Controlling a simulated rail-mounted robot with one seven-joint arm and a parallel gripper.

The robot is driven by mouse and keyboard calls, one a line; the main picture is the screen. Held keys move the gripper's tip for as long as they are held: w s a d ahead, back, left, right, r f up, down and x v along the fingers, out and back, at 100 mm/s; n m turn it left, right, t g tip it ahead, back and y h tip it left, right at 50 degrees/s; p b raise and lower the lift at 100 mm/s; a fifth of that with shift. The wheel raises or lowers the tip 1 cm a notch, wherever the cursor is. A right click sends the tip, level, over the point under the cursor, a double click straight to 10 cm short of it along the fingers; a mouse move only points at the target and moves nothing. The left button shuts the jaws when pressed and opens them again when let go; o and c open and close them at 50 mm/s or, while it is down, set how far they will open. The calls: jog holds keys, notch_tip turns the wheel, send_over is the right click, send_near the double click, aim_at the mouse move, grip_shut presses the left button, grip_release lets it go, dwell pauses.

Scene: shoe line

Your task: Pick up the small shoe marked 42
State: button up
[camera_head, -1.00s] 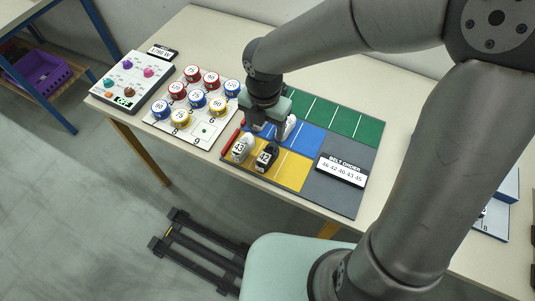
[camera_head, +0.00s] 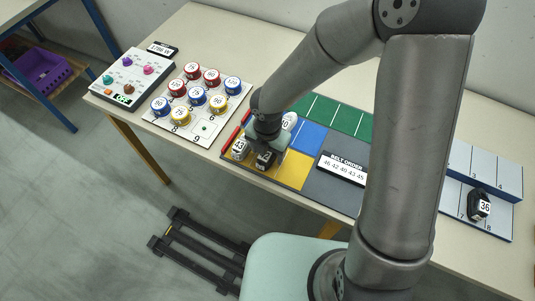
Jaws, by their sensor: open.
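The small dark shoe marked 42 (camera_head: 264,159) stands on the yellow strip of the colored mat (camera_head: 294,171). My gripper (camera_head: 266,146) is open and right above and behind this shoe, hiding part of it. I cannot tell whether the fingers are around the shoe or touch it. A white shoe marked 43 (camera_head: 240,149) stands just to its left. Another light shoe (camera_head: 289,121) stands on the blue strip behind my gripper, partly hidden.
A belt order sign (camera_head: 342,168) lies on the grey part of the mat. Numbered cans stand on a white board (camera_head: 207,128) at left, beside a knob panel (camera_head: 133,80). A dark shoe marked 36 (camera_head: 479,205) stands on a numbered rack (camera_head: 489,171) at right.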

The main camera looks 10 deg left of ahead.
jog(key=c, duration=1.1)
jog(key=shift+r, duration=0.1)
